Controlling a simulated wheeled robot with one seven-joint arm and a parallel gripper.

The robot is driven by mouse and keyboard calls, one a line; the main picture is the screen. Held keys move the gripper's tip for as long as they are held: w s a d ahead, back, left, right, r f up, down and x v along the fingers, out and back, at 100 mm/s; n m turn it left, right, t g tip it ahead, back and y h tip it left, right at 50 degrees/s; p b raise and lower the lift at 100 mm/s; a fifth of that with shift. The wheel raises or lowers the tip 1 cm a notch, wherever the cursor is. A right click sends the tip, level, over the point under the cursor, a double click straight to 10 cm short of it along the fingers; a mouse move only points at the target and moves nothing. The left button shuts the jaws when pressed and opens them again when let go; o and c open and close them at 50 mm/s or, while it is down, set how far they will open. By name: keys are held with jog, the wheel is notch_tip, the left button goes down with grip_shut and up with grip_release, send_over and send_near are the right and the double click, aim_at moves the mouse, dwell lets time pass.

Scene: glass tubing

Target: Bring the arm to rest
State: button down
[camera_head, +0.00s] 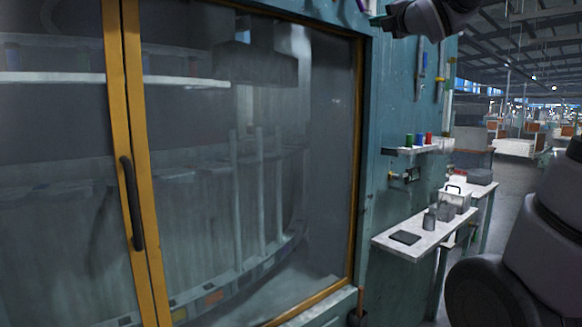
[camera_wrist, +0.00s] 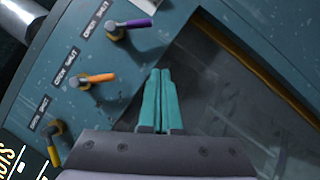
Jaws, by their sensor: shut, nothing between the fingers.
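My gripper (camera_wrist: 160,75) has teal fingers pressed together with nothing between them. In the wrist view it points at a teal panel (camera_wrist: 75,75) and dark glass. A purple-handled lever (camera_wrist: 138,23), an orange-handled lever (camera_wrist: 97,78) and a yellow-handled lever (camera_wrist: 53,155) stand on the panel, left of the fingers and apart from them. In the head view part of my arm shows at the upper edge beside the cabinet. The fingertips are hard to make out there.
A cabinet with a yellow-framed glass door (camera_head: 132,150) and dark handle (camera_head: 132,203) fills the left. A small shelf (camera_head: 415,149) holds coloured spools. A white bench (camera_head: 423,236) below carries a dark flat pad (camera_head: 405,237) and small containers. Open floor lies at right.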

jog(key=s+d+f+m+g+h, duration=0.25)
jog(key=s+f+m, duration=0.25)
jog(key=f+m, duration=0.4)
jog(key=s+d+f+m+g+h, duration=0.1)
jog(key=s+f+m+g+h, duration=0.1)
jog(key=s+f+m+g, duration=0.45)
jog(key=s+a+f+m+g+y, duration=0.1)
jog(key=s+a+f+m+g, duration=0.1)
jog(key=s+f+m, duration=0.5)
jog(key=s+a+f+m+g+y, duration=0.1)
jog(key=s+a+f+m+g, duration=0.1)
jog(key=s+a+f+m, duration=0.2)
notch_tip(320, 180, down, 5)
jog(key=s+m, duration=0.3)
jog(key=shift+m, duration=0.35)
jog(key=shift+w+d, duration=0.1)
